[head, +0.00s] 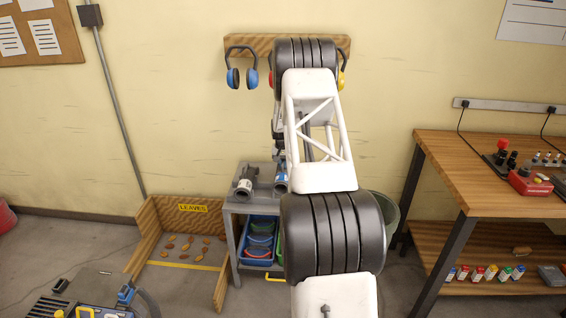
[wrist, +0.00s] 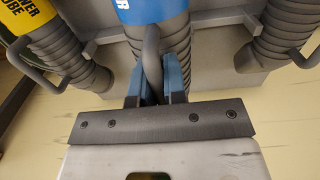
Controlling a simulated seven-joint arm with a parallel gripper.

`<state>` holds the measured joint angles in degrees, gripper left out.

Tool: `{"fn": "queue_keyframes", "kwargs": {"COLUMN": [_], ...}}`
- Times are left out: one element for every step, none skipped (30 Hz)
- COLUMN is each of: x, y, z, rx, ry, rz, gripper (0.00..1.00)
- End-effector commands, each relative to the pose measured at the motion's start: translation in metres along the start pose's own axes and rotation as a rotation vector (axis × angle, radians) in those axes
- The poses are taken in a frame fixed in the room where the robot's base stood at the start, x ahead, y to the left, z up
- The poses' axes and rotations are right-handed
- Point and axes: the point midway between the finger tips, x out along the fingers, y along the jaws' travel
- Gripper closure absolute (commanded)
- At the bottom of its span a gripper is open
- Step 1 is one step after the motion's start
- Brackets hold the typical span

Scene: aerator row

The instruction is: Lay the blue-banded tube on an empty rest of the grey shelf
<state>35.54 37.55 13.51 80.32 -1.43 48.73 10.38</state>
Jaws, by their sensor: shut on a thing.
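My gripper (wrist: 156,82) is shut on the loop handle of the blue-banded tube (wrist: 150,10), a grey ribbed tube in the middle of the wrist view. The grey shelf (wrist: 212,75) shows behind and below it. A yellow-banded tube (wrist: 38,32) lies to its left and another ribbed tube (wrist: 280,42) to its right, both with handles. I cannot tell whether the held tube touches the shelf.
Ear muffs (head: 242,75) hang above. A wooden workbench (head: 470,170) stands at right.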

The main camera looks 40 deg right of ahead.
Motion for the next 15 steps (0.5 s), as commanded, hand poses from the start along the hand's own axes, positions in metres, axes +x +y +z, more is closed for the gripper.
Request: {"fn": "queue_keyframes", "kwargs": {"x": [0.003, 0.004, 0.006, 0.007, 0.009, 0.011, 0.012, 0.013, 0.015, 0.017, 0.018, 0.02, 0.021, 0.023, 0.025], "y": [0.0, 0.0, 0.0, 0.0, 0.0, 0.0, 0.0, 0.0, 0.0, 0.0, 0.0, 0.0, 0.0, 0.0, -0.001], "z": [0.0, 0.0, 0.0, 0.0, 0.0, 0.0, 0.0, 0.0, 0.0, 0.0, 0.0, 0.0, 0.0, 0.0, 0.0], "rx": [0.0, 0.0, 0.0, 0.0, 0.0, 0.0, 0.0, 0.0, 0.0, 0.0, 0.0, 0.0, 0.0, 0.0, 0.0], "ry": [0.0, 0.0, 0.0, 0.0, 0.0, 0.0, 0.0, 0.0, 0.0, 0.0, 0.0, 0.0, 0.0, 0.0, 0.0], "rz": [0.0, 0.0, 0.0, 0.0, 0.0, 0.0, 0.0, 0.0, 0.0, 0.0, 0.0, 0.0, 0.0, 0.0, 0.0], "gripper": [1.0, 1.0, 1.0, 1.0, 1.0, 1.0, 1.0, 1.0, 1.0, 1.0, 1.0, 1.0, 1.0, 1.0, 1.0]}}
